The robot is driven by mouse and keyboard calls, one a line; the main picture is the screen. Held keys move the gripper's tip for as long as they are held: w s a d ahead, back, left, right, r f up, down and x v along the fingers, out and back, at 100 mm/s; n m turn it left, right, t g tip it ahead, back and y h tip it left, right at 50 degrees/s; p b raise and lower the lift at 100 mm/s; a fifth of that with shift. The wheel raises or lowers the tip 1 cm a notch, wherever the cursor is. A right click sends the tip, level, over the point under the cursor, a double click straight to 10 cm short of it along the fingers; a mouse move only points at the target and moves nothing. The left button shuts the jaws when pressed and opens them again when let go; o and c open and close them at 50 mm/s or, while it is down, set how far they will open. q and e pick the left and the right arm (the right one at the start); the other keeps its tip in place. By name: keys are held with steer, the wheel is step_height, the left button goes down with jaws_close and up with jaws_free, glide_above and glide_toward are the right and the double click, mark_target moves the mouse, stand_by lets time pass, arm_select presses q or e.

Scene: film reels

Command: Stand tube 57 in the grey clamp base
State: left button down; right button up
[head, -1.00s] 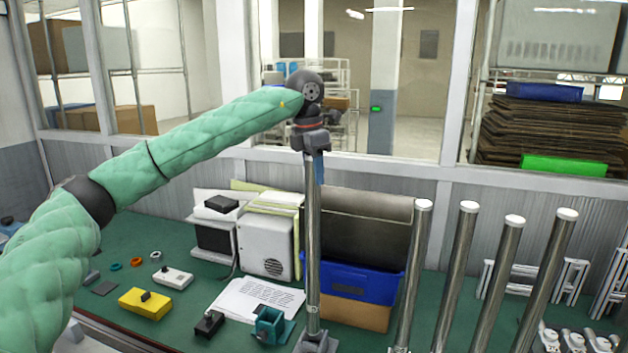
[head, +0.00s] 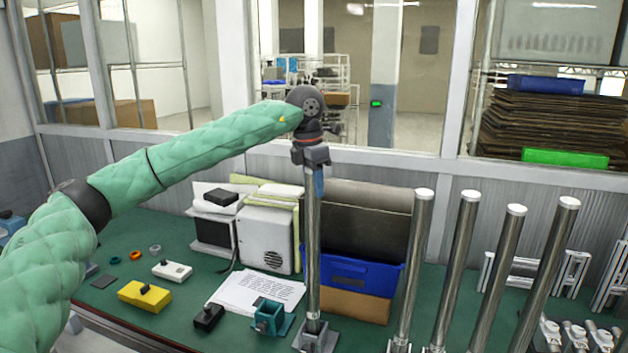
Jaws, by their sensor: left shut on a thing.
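A long shiny metal tube (head: 313,250) stands close to upright in the middle of the head view. Its number cannot be read. My left gripper (head: 314,173) points down and is shut on the tube's top end, which the fingers hide. The tube's lower end meets the grey clamp base (head: 315,338) on the green bench and appears to be inside its socket. How deep it sits cannot be told. My right gripper is out of view.
Several white-capped metal tubes (head: 411,270) stand in a row to the right. A teal clamp (head: 269,317), a black block (head: 208,317) and a yellow box (head: 145,296) lie left of the base. A blue bin (head: 355,276) stands behind the tube.

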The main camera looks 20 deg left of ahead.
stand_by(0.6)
arm_select(q)
steer(key=shift+d+b, duration=0.1)
steer(key=shift+b, duration=0.2)
stand_by(0.7)
stand_by(0.6)
steer(key=shift+f+b, duration=0.65)
steer(key=shift+b, duration=0.05)
steer(key=c, duration=1.2)
jaws_free()
steer(key=shift+s+a+r+p, duration=0.15)
steer(key=shift+r+p, duration=0.4)
steer(key=shift+r, duration=1.3)
steer(key=shift+s+a+r+p, duration=0.2)
steer(key=shift+r+p, duration=0.4)
steer(key=shift+r, duration=1.2)
steer(key=shift+s+a+r+p, duration=0.15)
steer(key=shift+r+p, duration=0.4)
steer(key=shift+r, duration=1.3)
